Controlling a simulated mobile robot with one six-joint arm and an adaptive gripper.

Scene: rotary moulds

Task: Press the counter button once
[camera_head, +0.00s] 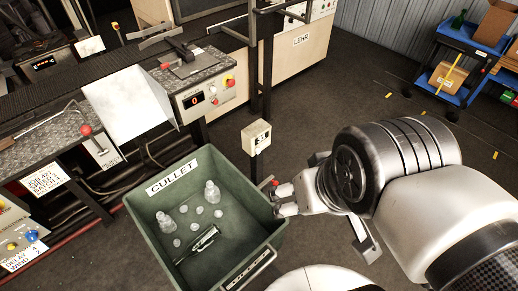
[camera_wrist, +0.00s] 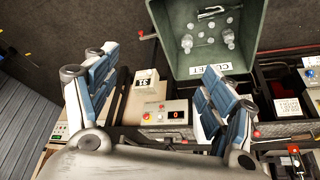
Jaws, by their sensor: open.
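A white box with dark digits (camera_head: 256,137) stands on a post beside the bin; it also shows between my fingers in the wrist view (camera_wrist: 147,80), its digits looking like 31. A grey panel with a red "0" display (camera_head: 205,97) is on the machine behind, with small pale knobs and a red button (camera_head: 229,82); the panel also shows in the wrist view (camera_wrist: 165,105). I cannot tell which of these carries the counter button. My gripper (camera_head: 284,200) is open and empty, beside the bin's right rim and below the white box; its spread fingers show in the wrist view (camera_wrist: 158,65).
The green CULLET bin (camera_head: 250,228) holds clear glass pieces. A small red tip (camera_head: 275,183) shows close to my fingers. A conveyor with a white chute (camera_head: 128,104) is at left. A blue cart (camera_head: 465,65) stands at upper right. Floor between is clear.

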